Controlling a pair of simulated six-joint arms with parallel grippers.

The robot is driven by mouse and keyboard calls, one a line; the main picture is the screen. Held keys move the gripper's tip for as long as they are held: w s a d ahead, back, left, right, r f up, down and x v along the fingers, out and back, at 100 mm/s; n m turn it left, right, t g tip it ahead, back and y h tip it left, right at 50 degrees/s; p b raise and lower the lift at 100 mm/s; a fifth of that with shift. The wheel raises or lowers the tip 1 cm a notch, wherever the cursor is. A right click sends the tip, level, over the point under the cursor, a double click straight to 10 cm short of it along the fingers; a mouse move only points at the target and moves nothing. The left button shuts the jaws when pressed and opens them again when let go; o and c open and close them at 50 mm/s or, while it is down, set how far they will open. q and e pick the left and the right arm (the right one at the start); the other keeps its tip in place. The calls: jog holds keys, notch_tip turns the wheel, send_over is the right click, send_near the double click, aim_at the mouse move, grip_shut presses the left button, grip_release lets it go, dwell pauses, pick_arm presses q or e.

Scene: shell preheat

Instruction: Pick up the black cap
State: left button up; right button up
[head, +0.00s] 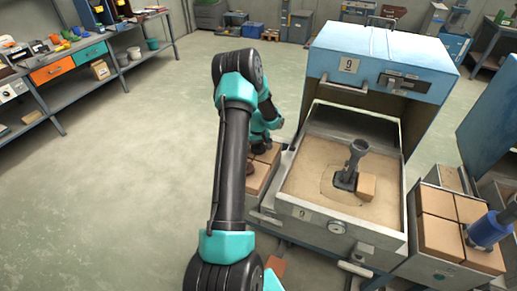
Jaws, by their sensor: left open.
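A dark grey, funnel-like piece (355,152) stands upright in the sand bed of the open furnace drawer. A small dark part shows at its foot, beside a tan block (366,187). I cannot tell for sure whether any of these dark parts is the black cap. My left gripper (251,168) is open, left of the drawer and over a stack of tan bricks (264,168). It is partly hidden behind my own arm, and I see nothing held in it.
The blue furnace (385,52) marked 9 stands behind the metal drawer (325,213). A cluttered workbench (75,70) is far left. Open floor lies between.

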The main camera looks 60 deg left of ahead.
pick_arm(q)
jog(key=c, duration=0.9)
jog(key=shift+r, duration=0.15)
jog(key=shift+c, duration=0.2)
notch_tip(320, 180, up, 10)
jog(key=shift+f, duration=0.1)
dwell(0.4)
jog(key=w+d+r+m, duration=0.2)
jog(key=w+d+r, duration=0.2)
jog(key=w+d, duration=0.4)
jog(key=w+d+r+m, duration=0.1)
jog(key=w+d+r, duration=0.4)
jog(key=w+d, duration=0.25)
jog(key=w+d+r+m, duration=0.1)
jog(key=w+d+r, duration=0.2)
jog(key=d, duration=0.6)
jog(key=w+d+r+m, duration=0.2)
jog(key=w+d+r, duration=0.2)
jog(key=d+r, duration=0.3)
jog(key=d, duration=0.2)
jog(key=shift+d, duration=0.35)
